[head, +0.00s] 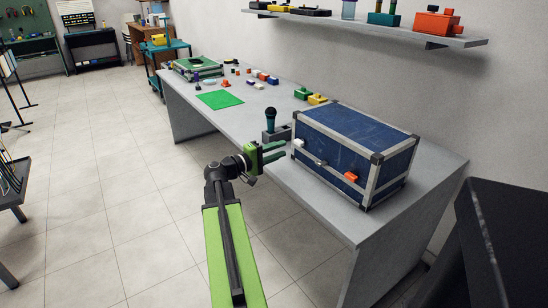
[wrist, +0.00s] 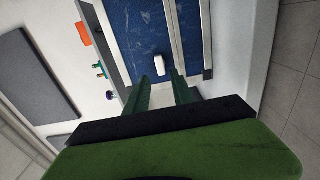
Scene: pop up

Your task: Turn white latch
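A blue case (head: 345,139) with silver edges stands on the grey table's near end. Its white latch (head: 298,143) is on the front face near the left corner; it also shows in the wrist view (wrist: 159,64). My gripper (head: 284,149) is open and empty, just left of the latch. In the wrist view the open fingers (wrist: 161,78) point at the case, with the latch just beyond and between the fingertips. I cannot tell whether they touch it.
An orange latch (head: 351,177) is on the same face, to the right, with a handle (head: 320,162) between. A dark teal knobbed object (head: 271,117) stands behind my gripper. Small blocks and a green mat (head: 220,99) lie farther along the table. A shelf (head: 370,27) hangs above.

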